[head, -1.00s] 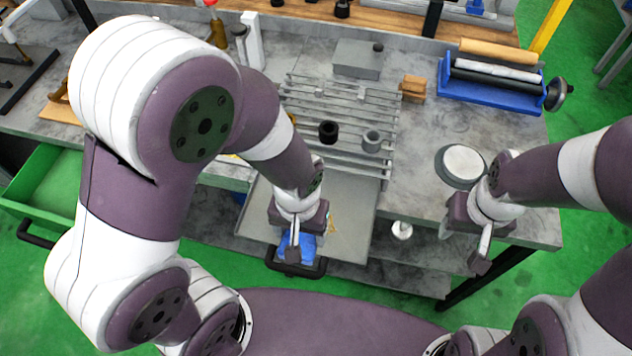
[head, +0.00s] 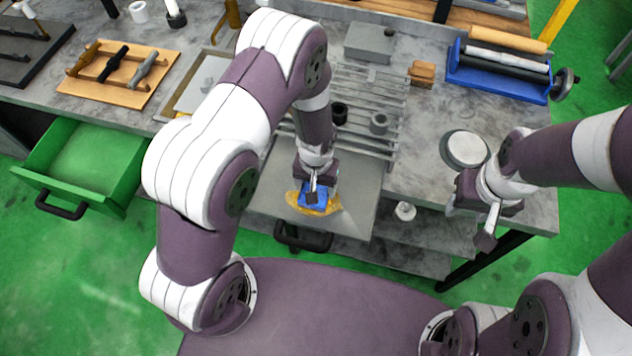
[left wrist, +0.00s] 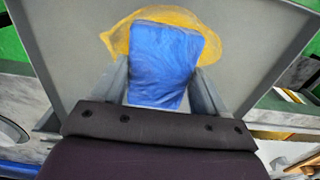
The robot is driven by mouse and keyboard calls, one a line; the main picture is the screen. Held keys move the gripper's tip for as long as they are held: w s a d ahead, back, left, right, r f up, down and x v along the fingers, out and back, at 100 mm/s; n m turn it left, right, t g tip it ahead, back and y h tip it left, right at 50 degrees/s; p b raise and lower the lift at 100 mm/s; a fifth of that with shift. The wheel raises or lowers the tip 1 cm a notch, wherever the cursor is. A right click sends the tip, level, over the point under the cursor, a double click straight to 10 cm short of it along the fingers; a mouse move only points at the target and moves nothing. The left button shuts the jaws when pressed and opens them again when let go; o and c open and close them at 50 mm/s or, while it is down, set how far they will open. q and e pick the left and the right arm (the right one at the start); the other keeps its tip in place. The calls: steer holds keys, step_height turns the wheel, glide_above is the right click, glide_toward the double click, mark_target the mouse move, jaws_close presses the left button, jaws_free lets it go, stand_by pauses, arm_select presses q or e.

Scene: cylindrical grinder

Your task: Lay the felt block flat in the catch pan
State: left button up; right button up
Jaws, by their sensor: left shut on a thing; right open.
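The felt block, a blue block, (head: 311,196) is over the grey catch pan (head: 352,211), which sticks out at the front of the bench. In the left wrist view the blue block (left wrist: 165,62) sits between my left gripper's fingers, with a yellow-brown stain (left wrist: 120,38) on the pan behind it. My left gripper (head: 313,190) is shut on the block. I cannot tell whether the block touches the pan. My right gripper (head: 487,228) is open and empty in front of the bench's right part.
A slatted grey rack (head: 372,95) with a black ring (head: 340,113) and a grey ring (head: 379,123) lies behind the pan. A round white-topped disc (head: 465,149) is to the right. An open green drawer (head: 85,165) juts out at the left.

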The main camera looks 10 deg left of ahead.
arm_select(q)
steer(key=shift+w+f, duration=0.1)
steer(key=shift+f, duration=0.05)
steer(key=o, duration=1)
steer(key=shift+o, duration=0.2)
